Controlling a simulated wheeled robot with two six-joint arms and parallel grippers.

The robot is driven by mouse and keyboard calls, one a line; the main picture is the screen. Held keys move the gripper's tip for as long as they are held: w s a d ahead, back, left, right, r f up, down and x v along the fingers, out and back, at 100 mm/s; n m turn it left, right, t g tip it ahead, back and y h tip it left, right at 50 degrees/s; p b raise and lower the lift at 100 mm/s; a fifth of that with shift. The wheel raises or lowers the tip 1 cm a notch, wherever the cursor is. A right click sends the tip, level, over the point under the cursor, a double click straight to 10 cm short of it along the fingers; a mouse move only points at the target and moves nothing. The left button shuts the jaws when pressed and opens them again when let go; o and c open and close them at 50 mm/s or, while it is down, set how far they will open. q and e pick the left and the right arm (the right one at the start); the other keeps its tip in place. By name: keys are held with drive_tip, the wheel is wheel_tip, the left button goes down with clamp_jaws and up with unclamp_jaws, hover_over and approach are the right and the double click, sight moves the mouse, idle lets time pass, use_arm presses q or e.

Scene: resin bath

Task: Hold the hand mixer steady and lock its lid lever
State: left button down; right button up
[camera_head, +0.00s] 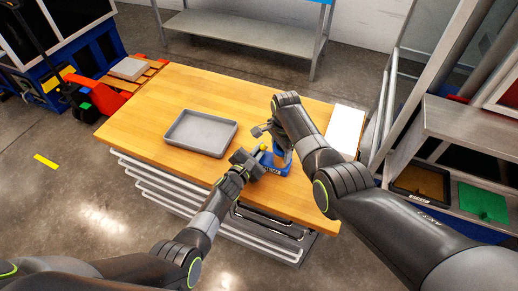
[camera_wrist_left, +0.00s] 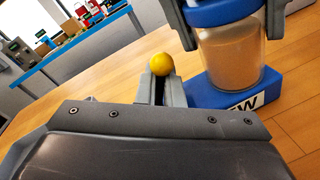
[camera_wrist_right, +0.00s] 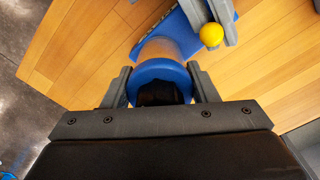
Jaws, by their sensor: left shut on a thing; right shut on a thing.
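The hand mixer stands on the wooden table, with a blue base (camera_head: 272,168) and a clear jar (camera_wrist_left: 230,55) holding something tan. Its blue lid (camera_wrist_right: 160,70) is between the fingers of my right gripper (camera_wrist_right: 160,88), which is shut on it from above. The lid lever ends in a yellow ball knob (camera_wrist_left: 161,64), which also shows in the right wrist view (camera_wrist_right: 211,34). My left gripper (camera_wrist_left: 162,90) is shut on the lever, with the knob sticking out at its fingertips beside the jar. The fingers hide the lever's shaft.
An empty grey tray (camera_head: 201,133) lies on the table (camera_head: 150,110) left of the mixer. A white panel (camera_head: 345,128) lies at the table's right end. A shelf unit with orange and green bins (camera_head: 483,202) stands to the right.

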use_arm(q)
drive_tip(key=shift+w+d+r, duration=0.1)
drive_tip(key=shift+d+r, duration=0.2)
drive_tip(key=shift+r, duration=0.1)
use_arm(e)
drive_tip(key=shift+f, duration=0.1)
use_arm(q)
drive_tip(key=c, duration=1.6)
unclamp_jaws()
use_arm(e)
drive_tip(key=shift+a, duration=0.1)
use_arm(q)
drive_tip(key=shift+o, duration=0.4)
drive_tip(key=shift+a+f, duration=0.1)
drive_tip(key=shift+f, duration=0.05)
use_arm(e)
drive_tip(key=shift+s, duration=0.1)
use_arm(q)
drive_tip(key=shift+s+a+f, duration=0.1)
drive_tip(key=shift+s, duration=0.1)
drive_tip(key=shift+s+a, duration=0.3)
drive_tip(key=shift+s, duration=0.25)
drive_tip(key=v, duration=1)
drive_tip(key=shift+s, duration=0.2)
